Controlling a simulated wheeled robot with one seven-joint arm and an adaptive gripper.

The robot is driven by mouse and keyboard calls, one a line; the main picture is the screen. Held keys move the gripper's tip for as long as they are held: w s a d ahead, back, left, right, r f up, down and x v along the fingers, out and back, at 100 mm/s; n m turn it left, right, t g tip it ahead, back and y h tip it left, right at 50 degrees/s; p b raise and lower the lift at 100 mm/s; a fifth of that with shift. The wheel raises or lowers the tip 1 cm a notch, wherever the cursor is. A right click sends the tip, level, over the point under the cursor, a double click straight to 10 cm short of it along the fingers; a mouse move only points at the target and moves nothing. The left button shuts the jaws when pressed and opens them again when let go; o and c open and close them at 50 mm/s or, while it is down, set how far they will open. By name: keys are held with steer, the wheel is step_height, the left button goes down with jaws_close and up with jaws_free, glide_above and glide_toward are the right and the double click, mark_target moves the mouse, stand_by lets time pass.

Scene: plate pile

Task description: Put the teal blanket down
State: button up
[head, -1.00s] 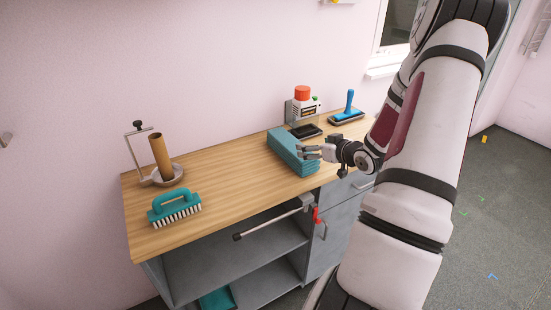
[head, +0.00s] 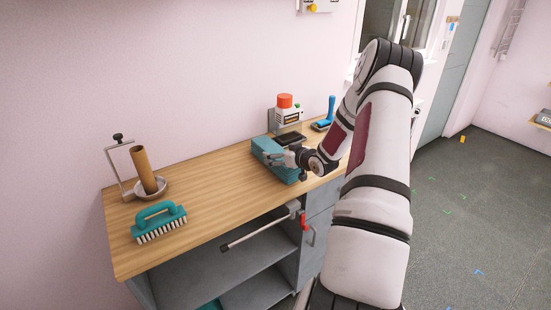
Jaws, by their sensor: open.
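The teal blanket (head: 286,174) is a folded stack lying on the wooden worktop (head: 200,205), near its right part. My gripper (head: 270,157) is open, with its fingers at the top and near side of the blanket. The fingers and wrist hide part of the blanket's top and right end. I cannot tell whether the fingers touch it.
A teal brush (head: 158,222) and a holder with a brown tube (head: 144,170) stand at the left. A red-capped container (head: 287,112), a dark tray (head: 290,138) and a blue-handled tool (head: 331,110) are behind the blanket. A clamp (head: 262,228) juts from the front edge. The worktop's middle is clear.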

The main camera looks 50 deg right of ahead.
steer(key=shift+x, duration=0.95)
steer(key=shift+r, duration=0.15)
steer(key=c, duration=1.9)
steer(key=shift+d+r, duration=0.1)
steer(key=shift+c, duration=0.2)
